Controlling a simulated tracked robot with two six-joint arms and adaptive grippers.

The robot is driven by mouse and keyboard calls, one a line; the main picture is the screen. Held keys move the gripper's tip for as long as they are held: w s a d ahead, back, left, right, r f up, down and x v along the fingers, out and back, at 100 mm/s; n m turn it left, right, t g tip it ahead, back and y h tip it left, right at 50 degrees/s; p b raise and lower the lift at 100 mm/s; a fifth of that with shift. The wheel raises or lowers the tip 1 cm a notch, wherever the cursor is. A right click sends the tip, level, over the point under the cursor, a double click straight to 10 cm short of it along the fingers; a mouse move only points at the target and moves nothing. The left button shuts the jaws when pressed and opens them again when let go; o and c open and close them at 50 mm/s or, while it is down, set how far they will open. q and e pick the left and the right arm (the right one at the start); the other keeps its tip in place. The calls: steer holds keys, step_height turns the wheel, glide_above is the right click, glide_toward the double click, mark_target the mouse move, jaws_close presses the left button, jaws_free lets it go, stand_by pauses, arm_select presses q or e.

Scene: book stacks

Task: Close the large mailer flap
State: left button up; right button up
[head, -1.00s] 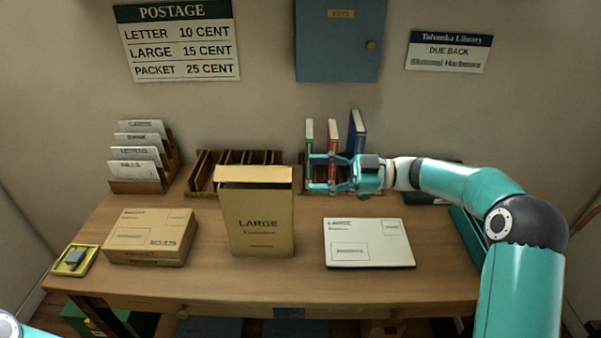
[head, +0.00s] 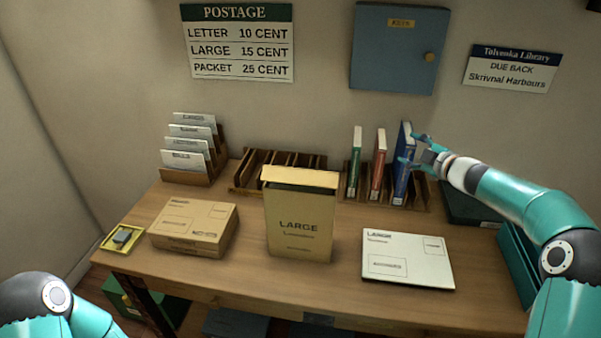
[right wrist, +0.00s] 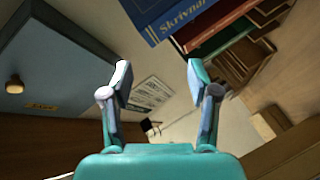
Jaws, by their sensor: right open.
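The large mailer (head: 301,228) is a tan upright packet marked LARGE, standing mid-desk in the head view. Its flap (head: 300,177) is up along the top, and a dark opening shows just below it. My right gripper (head: 411,149) is open beside the upper part of the blue book (head: 402,172), behind and to the right of the mailer and well apart from it. In the right wrist view the open fingers (right wrist: 159,77) have nothing between them, with the blue book (right wrist: 165,15) beyond. My left arm shows at the lower left; its gripper is out of view.
A flat white packet (head: 408,259) lies right of the mailer and a tan box (head: 194,226) left of it. Behind stand a slotted rack (head: 247,178), a letter holder (head: 190,176), and green (head: 355,162) and red (head: 378,165) books. The desk's front strip is clear.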

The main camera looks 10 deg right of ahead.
steer(key=d+r+m+g+h, duration=0.2)
steer(key=d+m+h, duration=0.1)
steer(key=d+h, duration=0.55)
steer(key=n+g+y+p, duration=0.2)
steer(key=n+g+y, duration=0.1)
steer(key=g, duration=0.4)
glide_toward(299, 177)
steer(key=b+x, duration=0.5)
steer(key=x, duration=0.1)
steer(key=shift+w+d+f, duration=0.1)
steer(key=shift+w+f, duration=0.1)
steer(key=shift+f, duration=0.1)
steer(key=shift+w+d+f, duration=0.1)
steer(key=shift+w+f, duration=0.2)
steer(key=shift+f, duration=0.25)
